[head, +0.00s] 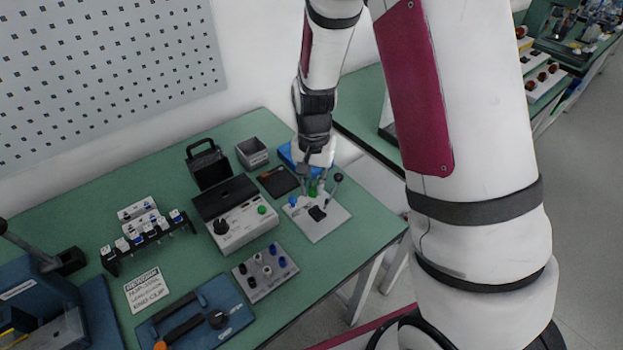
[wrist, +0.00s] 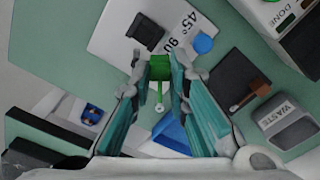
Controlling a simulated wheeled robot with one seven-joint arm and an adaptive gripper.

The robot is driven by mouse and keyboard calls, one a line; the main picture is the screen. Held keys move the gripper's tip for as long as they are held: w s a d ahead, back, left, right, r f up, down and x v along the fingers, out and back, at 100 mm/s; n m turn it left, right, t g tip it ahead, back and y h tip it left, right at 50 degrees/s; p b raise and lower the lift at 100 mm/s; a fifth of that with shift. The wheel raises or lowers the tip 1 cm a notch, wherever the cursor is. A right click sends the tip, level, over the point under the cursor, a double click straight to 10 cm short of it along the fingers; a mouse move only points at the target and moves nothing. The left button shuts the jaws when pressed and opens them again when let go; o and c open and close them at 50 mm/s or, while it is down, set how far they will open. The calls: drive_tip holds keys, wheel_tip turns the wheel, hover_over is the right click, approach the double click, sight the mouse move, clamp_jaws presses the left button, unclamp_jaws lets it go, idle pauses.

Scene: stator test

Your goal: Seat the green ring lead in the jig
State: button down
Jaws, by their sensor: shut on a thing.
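My gripper (head: 313,186) is over the back part of the white jig plate (head: 325,226) in the head view. In the wrist view, the fingertips of my gripper (wrist: 160,68) are shut on the green ring lead (wrist: 159,69), whose small ring end (wrist: 159,107) points toward the camera. Some green of the lead (head: 313,190) shows below the fingers in the head view. The jig plate (wrist: 115,35) bears a black block (wrist: 145,31), a blue knob (wrist: 203,43) and printed angle marks. I cannot tell whether the lead touches the jig.
The grey waste bin (wrist: 287,121) and a dark tray (wrist: 240,80) lie nearby. A tester box (head: 240,222) stands left of the jig.

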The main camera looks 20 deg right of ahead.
drive_tip(key=m, duration=0.1)
drive_tip(key=s+m, duration=0.1)
drive_tip(key=m, duration=0.1)
drive_tip(key=shift+d+r, duration=0.1)
drive_tip(key=shift+d, duration=0.05)
drive_tip(key=s+m, duration=0.1)
drive_tip(key=m, duration=0.3)
drive_tip(key=shift+s+p, duration=0.4)
drive_tip(key=shift+f+b, duration=0.75)
drive_tip(key=shift+f, duration=0.3)
drive_tip(key=shift+r, duration=0.1)
drive_tip(key=shift+f, duration=1.05)
drive_tip(key=c, duration=1.5)
unclamp_jaws()
drive_tip(key=shift+o, duration=0.2)
drive_tip(key=shift+r, duration=0.1)
